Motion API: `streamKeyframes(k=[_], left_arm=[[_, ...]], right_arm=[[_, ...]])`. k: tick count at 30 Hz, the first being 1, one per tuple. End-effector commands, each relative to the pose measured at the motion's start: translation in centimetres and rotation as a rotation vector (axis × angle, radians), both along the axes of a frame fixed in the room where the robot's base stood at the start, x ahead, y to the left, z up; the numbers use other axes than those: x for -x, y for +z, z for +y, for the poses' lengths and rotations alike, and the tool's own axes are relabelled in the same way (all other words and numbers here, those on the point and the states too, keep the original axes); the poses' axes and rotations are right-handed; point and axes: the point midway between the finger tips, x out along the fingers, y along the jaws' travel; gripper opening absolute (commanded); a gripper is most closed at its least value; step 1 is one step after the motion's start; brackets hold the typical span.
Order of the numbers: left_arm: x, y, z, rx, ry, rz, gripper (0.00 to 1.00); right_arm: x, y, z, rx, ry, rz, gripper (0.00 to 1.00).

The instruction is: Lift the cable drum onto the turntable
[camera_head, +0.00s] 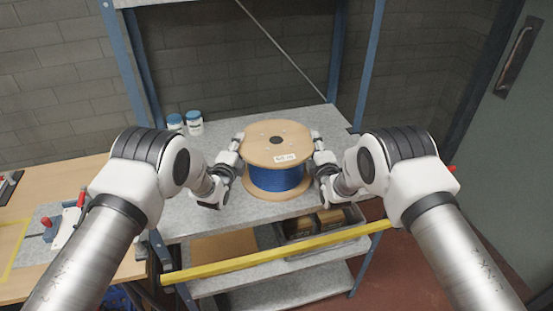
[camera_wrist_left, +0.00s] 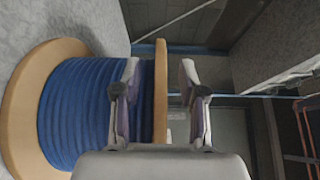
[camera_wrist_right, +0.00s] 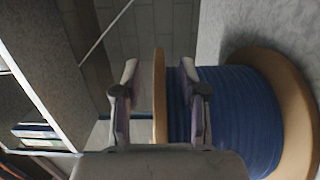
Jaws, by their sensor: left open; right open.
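The cable drum (camera_head: 276,178) stands upright on the upper grey shelf, with blue cable between two wooden flanges and a white label on top. My left gripper (camera_head: 232,156) is open at the drum's left side. In the left wrist view, the upper flange (camera_wrist_left: 160,105) lies between the open fingers (camera_wrist_left: 159,75). My right gripper (camera_head: 321,157) is open at the right side. In the right wrist view, the upper flange (camera_wrist_right: 159,100) lies between its open fingers (camera_wrist_right: 159,75). Neither is closed on the rim. I cannot make out a turntable.
A grey bin (camera_head: 325,237) with dark items is below. A wooden table (camera_head: 60,190) with red-handled fittings is at left, a door (camera_head: 515,130) at right.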

Motion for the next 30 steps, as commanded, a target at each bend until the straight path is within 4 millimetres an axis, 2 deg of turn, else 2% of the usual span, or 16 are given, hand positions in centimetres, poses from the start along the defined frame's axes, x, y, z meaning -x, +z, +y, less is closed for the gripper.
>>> streamKeyframes(k=[3, 11, 12, 15, 24, 30], left_arm=[[-0.82, 0.04, -0.17, 0.0, 0.0, -0.001, 0.42], [-0.99, 0.04, -0.22, 0.0, 0.0, 0.0, 0.42], [-0.99, 0.04, -0.22, 0.0, 0.0, 0.0, 0.35], [-0.98, 0.05, -0.22, 0.0, 0.0, 0.0, 0.0], [-0.97, 0.05, -0.24, 0.0, 0.0, 0.0, 0.0], [-1.03, 0.94, -0.25, 0.0, 0.0, -0.005, 0.0]], right_arm=[[-0.84, 0.0, 0.11, 0.0, 0.0, 0.0, 0.42], [-0.99, -0.01, 0.14, 0.0, 0.0, 0.001, 0.42], [-0.99, -0.01, 0.14, 0.0, 0.0, 0.001, 0.35], [-0.98, -0.01, 0.14, 0.0, 0.0, 0.001, 0.0], [-0.98, 0.0, 0.16, 0.0, 0.0, 0.001, 0.0], [-1.03, 0.88, 0.18, -0.001, 0.001, -0.004, 0.0]])
